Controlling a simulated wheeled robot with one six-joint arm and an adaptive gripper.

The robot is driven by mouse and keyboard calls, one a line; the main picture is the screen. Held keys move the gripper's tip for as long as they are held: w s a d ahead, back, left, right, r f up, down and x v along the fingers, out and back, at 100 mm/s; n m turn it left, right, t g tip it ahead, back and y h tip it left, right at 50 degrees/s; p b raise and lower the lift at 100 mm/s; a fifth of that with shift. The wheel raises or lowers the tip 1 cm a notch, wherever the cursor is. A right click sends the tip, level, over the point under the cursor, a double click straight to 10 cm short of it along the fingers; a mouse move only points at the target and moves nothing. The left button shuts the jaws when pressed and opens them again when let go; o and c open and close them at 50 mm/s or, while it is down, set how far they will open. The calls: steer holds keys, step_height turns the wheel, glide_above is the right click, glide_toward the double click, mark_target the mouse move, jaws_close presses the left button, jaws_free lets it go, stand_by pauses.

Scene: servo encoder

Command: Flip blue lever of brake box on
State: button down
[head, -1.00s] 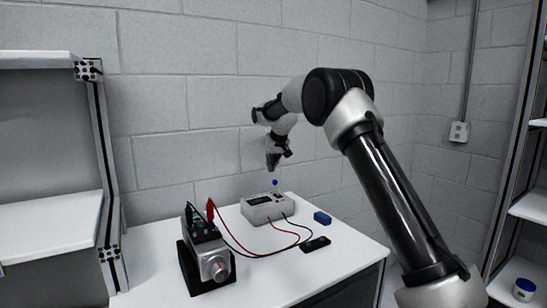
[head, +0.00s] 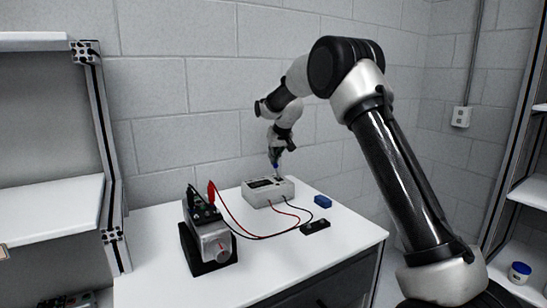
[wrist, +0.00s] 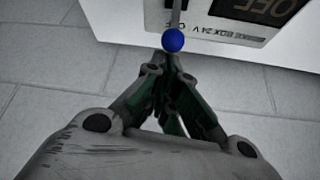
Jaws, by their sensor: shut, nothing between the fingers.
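The brake box (head: 284,188) is a light grey box on the white table, and its face fills the top of the wrist view (wrist: 222,50). Upside-down lettering there reads BRAKE BOX 24 V, and a dark display shows OFF. The blue lever has a thin grey stem and a round blue knob (wrist: 173,40); the knob also shows small in the head view (head: 276,165). My gripper (wrist: 168,62) is shut and empty, its fingertips right at the knob in the picture. I cannot tell whether they touch it.
A motor-like device (head: 212,243) on a black base stands at the table's front left. Red and black cables run from it to the box. A blue block (head: 322,201) and a small black device (head: 315,226) lie right of the box. A block wall stands behind.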

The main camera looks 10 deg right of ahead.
steer(key=shift+s+r+t, duration=0.1)
steer(key=shift+s+t, duration=0.1)
steer(key=shift+t, duration=0.1)
steer(key=shift+s+d+r+t+y, duration=0.2)
steer(key=shift+s+r+t+y, duration=0.1)
steer(key=shift+s+t, duration=0.3)
steer(key=shift+s+d+r+t, duration=0.15)
steer(key=shift+s+t, duration=0.15)
steer(key=shift+t, duration=0.3)
steer(key=shift+s+d, duration=0.25)
steer(key=shift+s, duration=0.45)
steer(key=shift+s+d, duration=0.2)
steer(key=shift+s, duration=0.5)
steer(key=shift+r, duration=0.2)
steer(key=shift+w+r, duration=0.1)
steer(key=shift+r, duration=0.6)
